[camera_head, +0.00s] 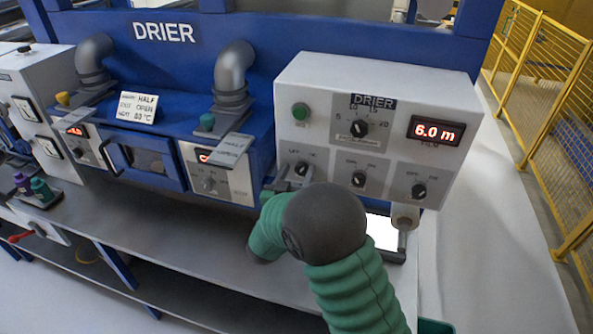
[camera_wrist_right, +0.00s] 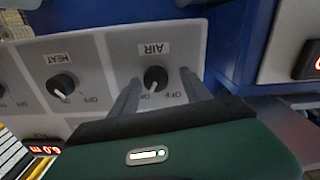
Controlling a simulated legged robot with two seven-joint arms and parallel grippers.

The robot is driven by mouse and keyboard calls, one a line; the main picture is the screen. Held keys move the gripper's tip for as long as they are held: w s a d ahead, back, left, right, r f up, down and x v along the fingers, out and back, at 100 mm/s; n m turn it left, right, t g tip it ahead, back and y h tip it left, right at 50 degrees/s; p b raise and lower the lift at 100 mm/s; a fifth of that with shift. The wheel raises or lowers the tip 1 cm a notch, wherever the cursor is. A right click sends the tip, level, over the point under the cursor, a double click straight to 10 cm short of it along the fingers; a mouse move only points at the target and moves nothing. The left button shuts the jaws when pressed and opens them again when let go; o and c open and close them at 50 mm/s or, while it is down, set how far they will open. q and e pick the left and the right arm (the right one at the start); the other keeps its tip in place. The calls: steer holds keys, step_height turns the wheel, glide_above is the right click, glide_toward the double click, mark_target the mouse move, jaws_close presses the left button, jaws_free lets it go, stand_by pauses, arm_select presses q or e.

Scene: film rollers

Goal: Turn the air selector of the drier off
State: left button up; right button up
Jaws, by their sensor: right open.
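The drier's control box (camera_head: 391,85) is light grey, with a red 6.0 m display. Its air selector (camera_head: 301,168) is a small black knob at the lower left of the front. In the right wrist view the air selector (camera_wrist_right: 155,78) sits under the AIR label, its white pointer toward the ON side. My right gripper (camera_head: 290,184) is at the knob. In the right wrist view my right gripper (camera_wrist_right: 160,76) is open, one finger on each side of the knob; contact cannot be told. My left gripper is not in view.
The heat knob (camera_wrist_right: 62,86) is beside the air selector. Another knob (camera_head: 419,190) and a timer dial (camera_head: 359,129) are on the same front. A blue drier housing (camera_head: 187,65) with grey pipes stands left. The bench (camera_head: 190,235) has bare room in front.

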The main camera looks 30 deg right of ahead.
steer(key=shift+d+f, duration=0.1)
steer(key=shift+d, duration=0.25)
steer(key=shift+s+d, duration=0.1)
steer(key=shift+d, duration=0.2)
steer(key=shift+c, duration=1.5)
steer(key=shift+a, duration=0.45)
steer(key=c, duration=0.7)
jaws_close()
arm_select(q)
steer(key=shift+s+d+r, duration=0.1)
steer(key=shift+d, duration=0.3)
arm_select(e)
steer(key=shift+d, duration=0.1)
